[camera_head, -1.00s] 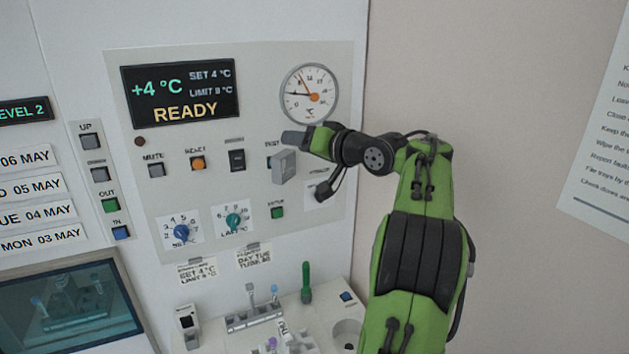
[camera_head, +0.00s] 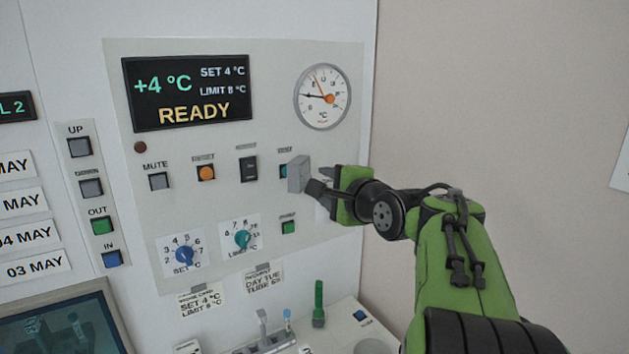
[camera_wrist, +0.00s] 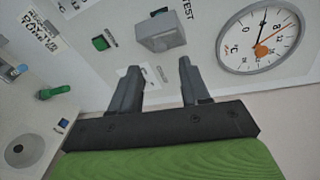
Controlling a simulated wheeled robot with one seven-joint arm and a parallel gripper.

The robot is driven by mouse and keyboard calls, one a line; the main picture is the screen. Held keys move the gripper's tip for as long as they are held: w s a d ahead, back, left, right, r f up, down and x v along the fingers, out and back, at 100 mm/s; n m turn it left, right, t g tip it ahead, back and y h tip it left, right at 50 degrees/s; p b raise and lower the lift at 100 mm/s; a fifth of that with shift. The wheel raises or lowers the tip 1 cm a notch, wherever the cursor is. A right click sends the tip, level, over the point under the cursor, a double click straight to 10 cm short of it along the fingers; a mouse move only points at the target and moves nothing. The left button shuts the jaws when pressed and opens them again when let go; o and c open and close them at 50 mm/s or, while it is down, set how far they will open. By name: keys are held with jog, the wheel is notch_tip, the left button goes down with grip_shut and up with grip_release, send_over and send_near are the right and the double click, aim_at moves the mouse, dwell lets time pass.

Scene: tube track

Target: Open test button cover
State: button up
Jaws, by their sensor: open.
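The test button cover (camera_head: 299,174) is a small grey box-like flap under the TEST label on the white panel. It juts out from the panel, and a teal strip of the button (camera_head: 283,172) shows at its left. In the wrist view the cover (camera_wrist: 161,35) is just beyond my fingertips, with a bit of teal behind it. I cannot tell its exact hinge angle. My gripper (camera_head: 319,181) is open and empty at the cover's right side. In the wrist view its two fingers (camera_wrist: 158,68) point toward the cover, with nothing between them.
A round gauge (camera_head: 322,97) is above right of the cover. A black rocker switch (camera_head: 248,168) and an orange button (camera_head: 206,173) are to its left. A green button (camera_head: 289,227) and teal knob (camera_head: 242,239) are below. A beige wall is at the right.

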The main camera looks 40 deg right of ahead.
aim_at(304, 174)
jog(key=x, duration=0.7)
jog(key=shift+p, duration=0.35)
jog(key=shift+s+d, duration=0.1)
jog(key=shift+c, duration=0.4)
grip_shut()
